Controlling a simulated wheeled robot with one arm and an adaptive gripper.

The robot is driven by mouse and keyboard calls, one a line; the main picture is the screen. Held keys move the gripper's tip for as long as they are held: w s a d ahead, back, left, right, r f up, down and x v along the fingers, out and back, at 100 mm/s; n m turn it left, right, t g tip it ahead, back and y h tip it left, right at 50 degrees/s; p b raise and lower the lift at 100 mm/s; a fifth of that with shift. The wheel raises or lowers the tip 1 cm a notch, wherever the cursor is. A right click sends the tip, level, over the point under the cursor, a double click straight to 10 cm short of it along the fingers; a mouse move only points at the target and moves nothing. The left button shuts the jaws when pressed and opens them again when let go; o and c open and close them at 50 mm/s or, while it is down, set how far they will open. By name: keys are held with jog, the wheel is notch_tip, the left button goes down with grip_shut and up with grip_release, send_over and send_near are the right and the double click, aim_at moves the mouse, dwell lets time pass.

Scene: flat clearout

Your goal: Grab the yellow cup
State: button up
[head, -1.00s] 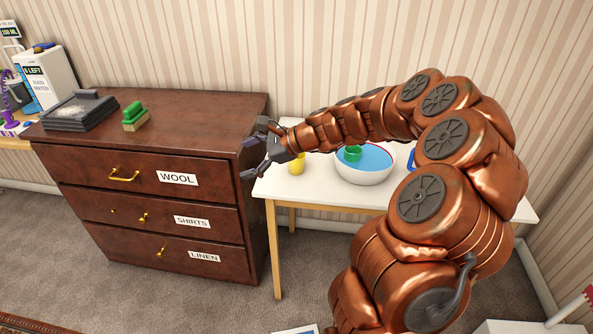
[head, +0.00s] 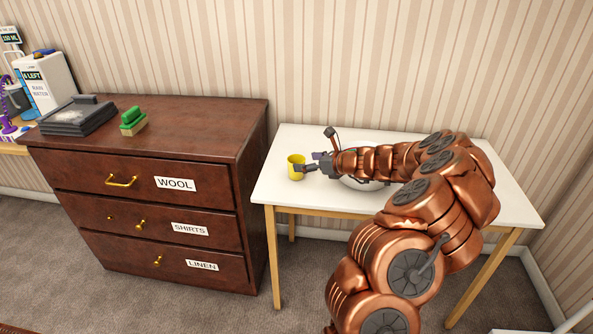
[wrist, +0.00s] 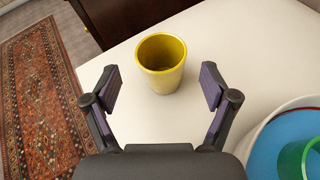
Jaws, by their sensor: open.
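The yellow cup (head: 296,167) stands upright on the white table (head: 283,190), near its left side. In the wrist view the cup (wrist: 161,64) is straight ahead, its open top facing up, apparently empty. My gripper (head: 316,152) is to the right of the cup in the head view, low over the table. In the wrist view the open fingers (wrist: 161,88) are spread to the left and right, with the cup centred just beyond their tips. I see no contact between fingers and cup.
A white bowl (wrist: 256,128) with a blue inside and a green item (wrist: 300,156) stands close to the right finger.

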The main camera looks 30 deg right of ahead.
aim_at(297, 161)
jog(key=shift+x, duration=2.4)
jog(key=c, duration=1.3)
